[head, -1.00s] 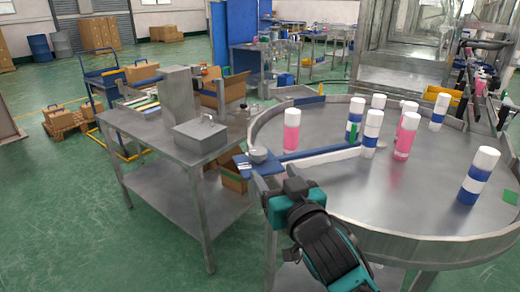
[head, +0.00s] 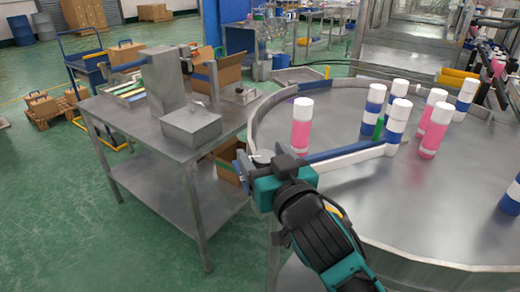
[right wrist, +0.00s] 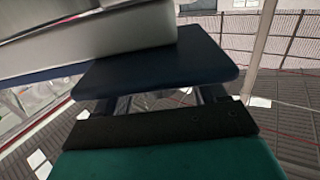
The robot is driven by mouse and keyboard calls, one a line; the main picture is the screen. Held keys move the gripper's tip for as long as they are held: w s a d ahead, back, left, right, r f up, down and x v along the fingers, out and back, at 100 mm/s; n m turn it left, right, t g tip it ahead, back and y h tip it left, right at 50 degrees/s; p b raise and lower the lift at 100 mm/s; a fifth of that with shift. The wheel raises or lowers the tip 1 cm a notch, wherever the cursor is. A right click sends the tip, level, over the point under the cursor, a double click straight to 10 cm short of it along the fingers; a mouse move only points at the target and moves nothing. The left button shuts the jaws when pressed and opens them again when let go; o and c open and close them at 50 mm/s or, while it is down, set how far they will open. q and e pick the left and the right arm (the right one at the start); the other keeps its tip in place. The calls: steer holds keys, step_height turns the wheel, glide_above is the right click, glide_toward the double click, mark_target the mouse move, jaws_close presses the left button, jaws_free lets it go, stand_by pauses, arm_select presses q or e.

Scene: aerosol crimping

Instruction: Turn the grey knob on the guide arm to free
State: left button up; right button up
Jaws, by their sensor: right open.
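The grey knob (head: 262,155) is at the near left end of the guide arm (head: 335,153), a blue and white bar reaching over the round steel table. My right gripper (head: 249,162) is open, right beside the knob in the head view and partly covering it. In the right wrist view, my gripper's fingers (right wrist: 165,98) reach under a dark blue plate (right wrist: 205,62). A large grey part lies across that plate at upper left; I cannot tell if it is the knob. No contact with the knob can be made out. My left gripper is not in view.
The round table (head: 455,195) has a raised rim and carries several pink or blue-banded cans, one pink can (head: 302,125) close behind the guide arm. A steel bench (head: 130,118) with a grey box (head: 192,126) stands to the left. Green floor is clear at front left.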

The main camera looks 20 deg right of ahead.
stand_by(0.3)
steer(key=shift+c, duration=0.9)
steer(key=shift+r, duration=0.1)
steer(key=c, duration=0.8)
steer(key=shift+r+n+y+p, duration=0.1)
steer(key=shift+n+y+p, duration=0.5)
steer(key=shift+y+p, duration=0.35)
steer(key=shift+y, duration=0.35)
steer(key=o, duration=1)
